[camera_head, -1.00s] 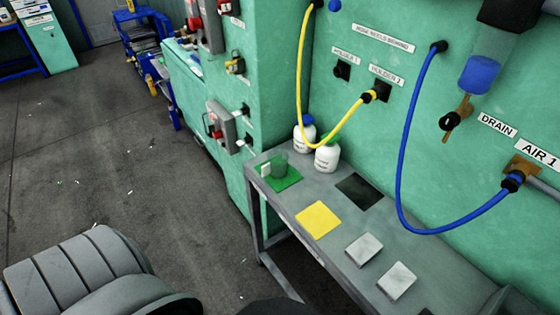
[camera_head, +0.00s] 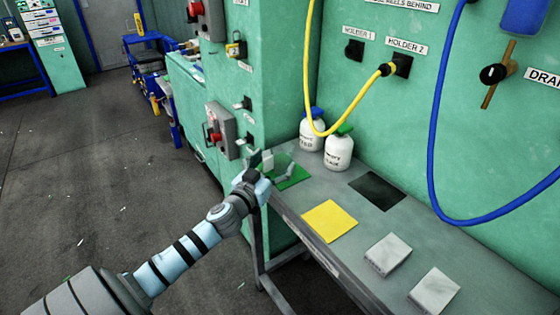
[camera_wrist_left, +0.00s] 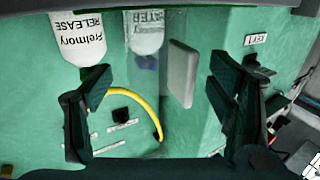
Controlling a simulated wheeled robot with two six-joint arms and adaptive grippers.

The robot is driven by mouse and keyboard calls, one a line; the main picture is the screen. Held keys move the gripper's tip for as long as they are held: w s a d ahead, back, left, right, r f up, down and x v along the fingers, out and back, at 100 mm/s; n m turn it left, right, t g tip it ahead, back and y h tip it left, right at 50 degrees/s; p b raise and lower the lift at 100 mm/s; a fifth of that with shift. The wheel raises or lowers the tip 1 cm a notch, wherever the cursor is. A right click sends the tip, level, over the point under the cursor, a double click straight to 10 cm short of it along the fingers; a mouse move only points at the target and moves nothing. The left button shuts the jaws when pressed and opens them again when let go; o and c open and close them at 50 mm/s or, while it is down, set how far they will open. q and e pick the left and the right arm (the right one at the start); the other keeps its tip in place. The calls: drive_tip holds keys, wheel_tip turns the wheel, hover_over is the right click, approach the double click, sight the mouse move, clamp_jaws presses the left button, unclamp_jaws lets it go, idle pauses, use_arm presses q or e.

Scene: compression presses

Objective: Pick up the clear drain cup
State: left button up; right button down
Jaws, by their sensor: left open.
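The clear drain cup (camera_head: 277,160) is see-through and faint above the green mat (camera_head: 294,183) at the bench's far left corner. In the left wrist view the clear cup (camera_wrist_left: 146,100) shows with a pale grey upright block, probably its handle (camera_wrist_left: 182,73). My left gripper (camera_head: 272,171) is at the cup, with its open fingers on either side of it. In the left wrist view the open fingers (camera_wrist_left: 155,95) show gaps on both sides of the cup, so I see no contact. My right gripper is not in view.
Two white bottles, one blue-capped (camera_head: 312,130) and one green-capped (camera_head: 338,150), stand close behind the cup. A yellow pad (camera_head: 329,220), a dark pad (camera_head: 377,191) and two grey blocks (camera_head: 388,254) lie further right. Yellow (camera_head: 350,115) and blue (camera_head: 432,130) hoses hang nearby.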

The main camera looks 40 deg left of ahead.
sight(277, 159)
use_arm(q)
drive_tip(key=w, duration=0.1)
drive_tip(key=w+p, duration=0.1)
drive_tip(key=w, duration=0.1)
drive_tip(key=shift+w+a+r, duration=0.1)
drive_tip(key=shift+a+r, duration=0.05)
drive_tip(key=shift+r, duration=0.2)
drive_tip(key=shift+w+f, duration=0.2)
drive_tip(key=shift+w, duration=0.2)
drive_tip(key=shift+s, duration=0.1)
drive_tip(key=c, duration=1.1)
drive_tip(key=shift+r, duration=0.1)
